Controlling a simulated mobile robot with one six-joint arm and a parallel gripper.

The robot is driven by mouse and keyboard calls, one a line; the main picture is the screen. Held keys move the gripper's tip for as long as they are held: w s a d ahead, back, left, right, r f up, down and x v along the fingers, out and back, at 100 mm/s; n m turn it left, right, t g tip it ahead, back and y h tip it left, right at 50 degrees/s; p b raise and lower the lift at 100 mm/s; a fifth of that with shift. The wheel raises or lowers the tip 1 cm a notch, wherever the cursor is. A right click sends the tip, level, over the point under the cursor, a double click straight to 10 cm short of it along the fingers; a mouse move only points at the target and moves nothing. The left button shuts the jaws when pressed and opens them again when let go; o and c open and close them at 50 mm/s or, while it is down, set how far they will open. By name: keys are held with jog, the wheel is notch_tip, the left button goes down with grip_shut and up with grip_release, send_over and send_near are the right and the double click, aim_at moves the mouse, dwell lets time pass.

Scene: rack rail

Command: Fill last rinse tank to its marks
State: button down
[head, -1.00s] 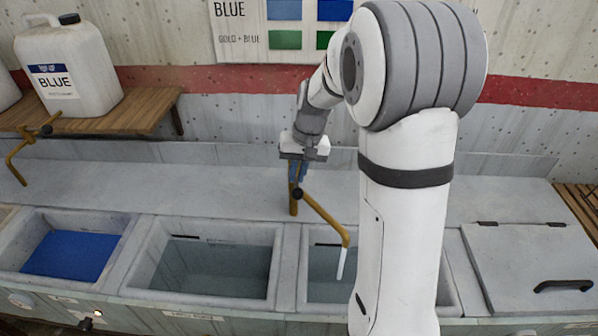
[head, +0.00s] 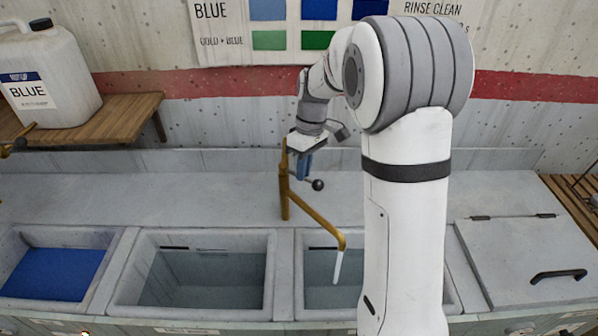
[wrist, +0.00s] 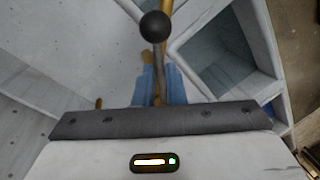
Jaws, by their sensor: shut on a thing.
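The brass tap (head: 285,200) stands on the ledge behind the tanks, its spout over the tank (head: 284,290) right of the middle one. A pale streak like running water (head: 338,266) hangs from the spout into that tank. Grey-teal water (head: 318,272) shows there below a dark mark (head: 322,248) on the back wall; my arm hides the tank's right part. My gripper (head: 303,168) is shut on the tap's lever, whose black ball (head: 318,185) sticks out beyond the blue fingers. In the wrist view the ball (wrist: 155,27) is ahead of the fingers (wrist: 160,88).
The middle tank (head: 125,290) holds grey-teal water, with dark marks on its back wall. The left tank holds blue liquid (head: 52,272). A BLUE jug (head: 55,85) stands on a wooden shelf (head: 120,115). A closed lid (head: 525,260) lies right of my arm.

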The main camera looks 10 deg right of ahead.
jog(key=shift+w+d+n+g+h+p, duration=0.1)
jog(key=shift+w+d+n+h+p, duration=0.1)
jog(key=shift+w+n, duration=0.7)
jog(key=shift+w+d+n+g+h+p, duration=0.15)
jog(key=shift+w+d+n+h, duration=0.1)
jog(key=shift+n, duration=1.2)
jog(key=shift+w+d+n+g+h+p, duration=0.1)
jog(key=shift+w+d+n+h+p, duration=0.1)
jog(key=shift+w+n, duration=0.7)
jog(key=shift+s+r+n, duration=0.1)
jog(key=shift+s+n, duration=0.15)
jog(key=shift+n, duration=0.2)
jog(key=c, duration=1.5)
grip_release()
jog(key=shift+b+v, duration=0.3)
jog(key=shift+v, duration=3.55)
jog(key=s+d+r+m+t, duration=0.1)
jog(key=s+r+m+t, duration=0.25)
jog(key=s+m, duration=0.75)
jog(key=s+f+m, duration=0.1)
jog(key=s+m, duration=0.1)
jog(key=s, duration=0.4)
jog(key=s+f+m+t, duration=0.1)
jog(key=s, duration=0.5)
jog(key=s+d+f+m, duration=0.1)
jog(key=s+f+m, duration=0.1)
jog(key=s, duration=0.4)
jog(key=shift+m+t, duration=0.3)
jog(key=shift+t, duration=0.1)
